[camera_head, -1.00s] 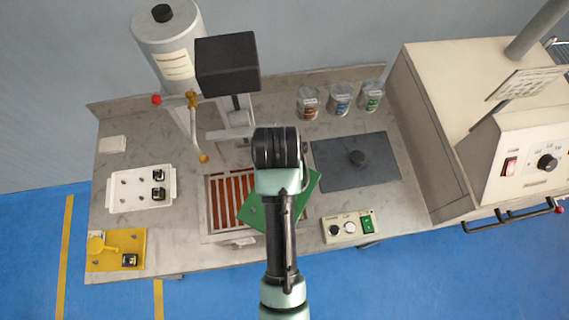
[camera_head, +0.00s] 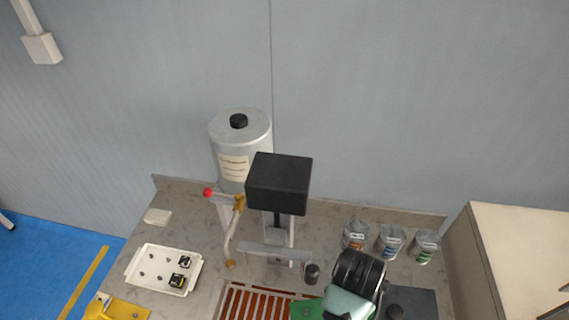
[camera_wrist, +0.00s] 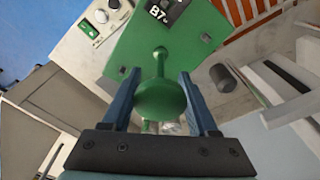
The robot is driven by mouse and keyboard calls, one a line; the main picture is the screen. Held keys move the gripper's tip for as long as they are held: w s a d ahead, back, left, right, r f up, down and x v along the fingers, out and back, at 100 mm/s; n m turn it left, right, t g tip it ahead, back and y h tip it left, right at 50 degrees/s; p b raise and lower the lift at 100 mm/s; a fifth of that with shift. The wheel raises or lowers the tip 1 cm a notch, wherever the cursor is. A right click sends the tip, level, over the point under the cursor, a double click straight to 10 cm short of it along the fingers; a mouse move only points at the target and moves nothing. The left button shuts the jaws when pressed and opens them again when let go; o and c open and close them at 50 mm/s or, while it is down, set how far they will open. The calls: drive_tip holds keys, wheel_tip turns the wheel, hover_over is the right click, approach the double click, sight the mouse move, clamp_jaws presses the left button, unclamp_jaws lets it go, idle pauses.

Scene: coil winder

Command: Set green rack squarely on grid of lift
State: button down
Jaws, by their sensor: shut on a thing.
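The green rack (camera_wrist: 188,50) hangs under my gripper (camera_wrist: 160,85), whose two blue fingers are shut on its green knobbed handle in the wrist view. In the head view a corner of the rack (camera_head: 306,309) shows beside my wrist, which hides most of it. The lift's grid (camera_head: 255,304) has reddish-brown slats in a pale frame. It shows to the left of the rack, and its lower part is cut off. In the wrist view the grid (camera_wrist: 255,42) lies at the upper right, beyond the rack's edge. The rack appears turned relative to the grid.
The lift's column with a black box (camera_head: 279,184) stands behind the grid, beside a silver tank (camera_head: 240,145). Several cans (camera_head: 391,241) stand at the back right. A white tray (camera_head: 163,270) lies to the left. A control box (camera_wrist: 97,20) shows in the wrist view.

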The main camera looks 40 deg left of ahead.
drive_tip(key=shift+m, duration=0.6)
drive_tip(key=s+a+p, duration=0.1)
drive_tip(key=a, duration=0.1)
drive_tip(key=s+a+r+p, duration=0.1)
drive_tip(key=a, duration=0.1)
drive_tip(key=s+a+p, duration=0.1)
drive_tip(key=a, duration=0.1)
drive_tip(key=shift+r+p, duration=0.25)
drive_tip(key=shift+p, duration=0.1)
drive_tip(key=s+a+f+m+p, duration=0.1)
drive_tip(key=s+a+f+m, duration=0.1)
drive_tip(key=s+a, duration=0.4)
drive_tip(key=shift+a+f, duration=0.35)
drive_tip(key=shift+f, duration=0.55)
drive_tip(key=shift+s+p, duration=0.1)
drive_tip(key=shift+p, duration=0.55)
drive_tip(key=shift+f+b, duration=0.6)
drive_tip(key=shift+f, duration=0.3)
drive_tip(key=shift+c, duration=0.4)
unclamp_jaws()
